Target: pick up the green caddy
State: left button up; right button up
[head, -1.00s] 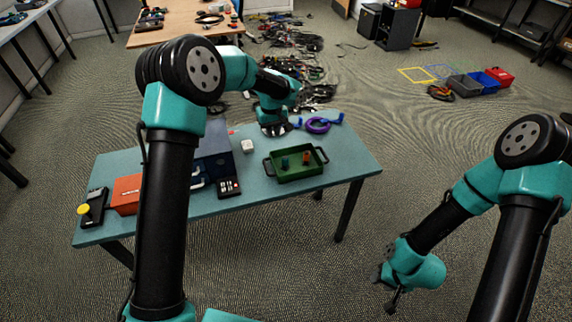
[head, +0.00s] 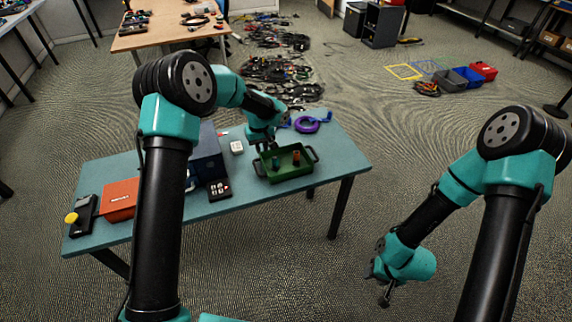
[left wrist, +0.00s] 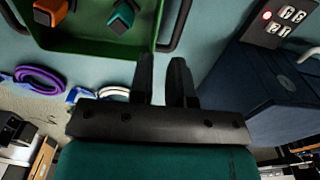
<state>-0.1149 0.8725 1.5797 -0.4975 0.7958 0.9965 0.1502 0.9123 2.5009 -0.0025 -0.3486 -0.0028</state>
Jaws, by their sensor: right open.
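The green caddy (head: 290,174) stands upright on the teal table, with a dark handle at each end. A teal piece (head: 274,162) and an orange piece (head: 296,158) are inside it. My left gripper (head: 264,148) is above the caddy's left end, near the left handle. In the left wrist view, the two fingers of the left gripper (left wrist: 162,62) are apart with nothing between them. The caddy (left wrist: 92,45) and its handle (left wrist: 178,22) lie just beyond the fingertips there. My right gripper (head: 385,298) is open and empty, off the table to the right.
A dark blue box (head: 208,166) and a black keypad (head: 219,190) are left of the caddy. A white block (head: 236,147) is close by. A purple cable coil (head: 307,125) lies behind it. An orange box (head: 120,198) is further left. The table's right end is clear.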

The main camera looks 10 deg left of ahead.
pick_arm(q)
notch_tip(320, 180, down, 5)
jog(key=shift+f, duration=0.1)
dwell(0.3)
jog(key=shift+d+f, duration=0.15)
jog(key=shift+f, duration=2.35)
jog(key=shift+c, duration=0.5)
grip_shut()
jog(key=shift+w+r, duration=0.1)
jog(key=shift+w, duration=0.05)
